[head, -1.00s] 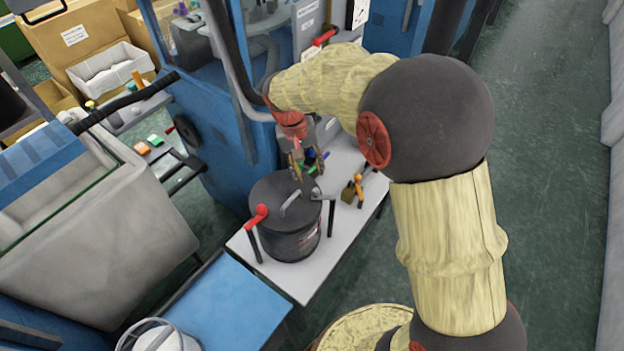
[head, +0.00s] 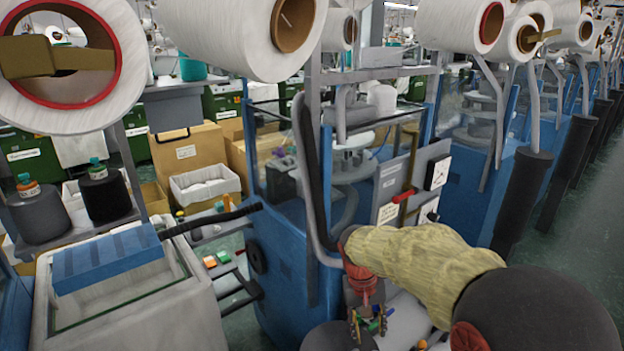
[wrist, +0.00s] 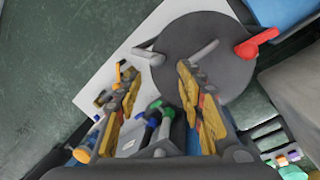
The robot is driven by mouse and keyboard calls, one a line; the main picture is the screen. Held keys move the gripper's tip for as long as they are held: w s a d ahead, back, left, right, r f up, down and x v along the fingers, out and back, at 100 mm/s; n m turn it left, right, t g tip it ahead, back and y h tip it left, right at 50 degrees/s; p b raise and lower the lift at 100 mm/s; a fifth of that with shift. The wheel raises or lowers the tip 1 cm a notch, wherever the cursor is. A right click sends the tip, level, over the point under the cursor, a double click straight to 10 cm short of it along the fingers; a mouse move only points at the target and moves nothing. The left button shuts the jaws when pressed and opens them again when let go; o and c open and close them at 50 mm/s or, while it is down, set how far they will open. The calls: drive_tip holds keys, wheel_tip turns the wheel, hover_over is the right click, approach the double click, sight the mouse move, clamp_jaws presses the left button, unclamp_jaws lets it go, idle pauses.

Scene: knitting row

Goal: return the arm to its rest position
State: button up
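My gripper (head: 370,322) hangs at the bottom of the head view, at the end of my cream-sleeved arm. In the wrist view my gripper (wrist: 154,78) has its two fingers spread apart, with nothing clasped between the tips. A round dark lidded pot (wrist: 215,62) with a red-knobbed lever (wrist: 257,43) lies beyond the right finger. The pot's dark top (head: 338,338) is cut off by the lower edge of the head view. Green and blue handles (wrist: 152,112) show between the fingers, nearer the palm; their exact depth is unclear.
A white table top (wrist: 152,42) lies below, with small orange and brass items by the left finger. Blue machines (head: 277,265) with a vertical grey pipe stand just left of my arm. Yarn cones (head: 250,35) hang above. A floor aisle opens at right.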

drive_tip(key=s+d+r+t, duration=0.1)
drive_tip(key=s+r, duration=0.3)
drive_tip(key=s, duration=0.4)
drive_tip(key=s+r+t+y+b, duration=0.1)
drive_tip(key=s+r+t, duration=0.2)
drive_tip(key=s+r, duration=0.2)
drive_tip(key=s+d+r+t+y, duration=0.1)
drive_tip(key=s+r, duration=0.4)
drive_tip(key=s, duration=0.6)
drive_tip(key=shift+d+n+t, duration=0.3)
drive_tip(key=shift+t, duration=0.2)
drive_tip(key=shift+w, duration=0.1)
